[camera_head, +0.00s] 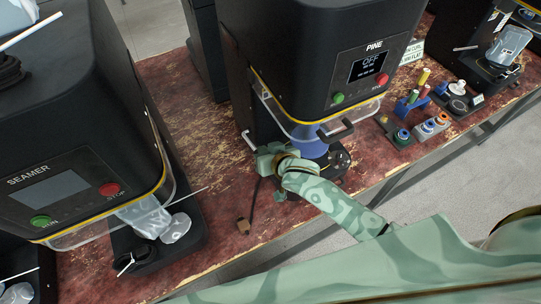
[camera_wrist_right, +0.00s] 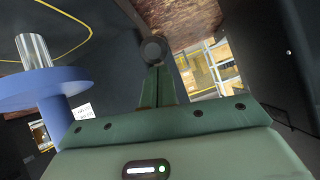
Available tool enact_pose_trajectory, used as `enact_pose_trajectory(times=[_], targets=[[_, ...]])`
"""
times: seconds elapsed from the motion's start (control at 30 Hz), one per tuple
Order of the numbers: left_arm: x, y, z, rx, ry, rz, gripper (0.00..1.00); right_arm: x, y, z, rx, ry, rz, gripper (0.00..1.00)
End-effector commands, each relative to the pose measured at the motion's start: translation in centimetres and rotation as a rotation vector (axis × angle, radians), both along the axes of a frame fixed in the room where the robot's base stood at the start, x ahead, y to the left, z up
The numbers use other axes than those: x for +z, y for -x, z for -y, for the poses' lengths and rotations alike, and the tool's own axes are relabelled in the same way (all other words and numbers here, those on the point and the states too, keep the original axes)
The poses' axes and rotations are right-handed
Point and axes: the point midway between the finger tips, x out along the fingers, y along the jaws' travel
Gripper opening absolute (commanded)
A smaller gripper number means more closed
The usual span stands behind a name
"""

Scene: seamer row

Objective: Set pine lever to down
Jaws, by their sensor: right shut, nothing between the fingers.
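The pine machine (camera_head: 310,50) is a black housing with a screen reading OFF. My right gripper (camera_head: 262,158) is at its lower left, beside the clear guard, with fingers shut and empty. In the right wrist view, the shut fingers (camera_wrist_right: 156,86) point at a dark rod with a round knob (camera_wrist_right: 153,49), probably the pine lever. The knob is close to the fingertips; I cannot tell whether they touch. In the head view my gripper partly hides this area, and the lever's position is unclear. A thin black rod (camera_head: 253,202) shows below the gripper. My left gripper is out of view.
A blue round part (camera_head: 313,148) sits under the pine machine's guard (camera_head: 290,122). The seamer (camera_head: 70,130) stands at left. Racks with coloured pieces (camera_head: 415,103) stand at right.

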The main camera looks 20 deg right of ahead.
Motion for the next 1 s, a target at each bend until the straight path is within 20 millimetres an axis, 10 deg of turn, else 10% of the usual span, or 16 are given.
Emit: enact_pose_trajectory(times=[0.57, 1.0], targets=[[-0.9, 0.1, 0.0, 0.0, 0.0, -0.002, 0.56, -0.8, -0.1, -0.1, -0.001, -0.006, 0.016, 0.0], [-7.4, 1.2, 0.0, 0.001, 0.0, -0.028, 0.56, -5.3, 1.5, 0.2, -0.005, -0.048, 0.22, 0.0]])
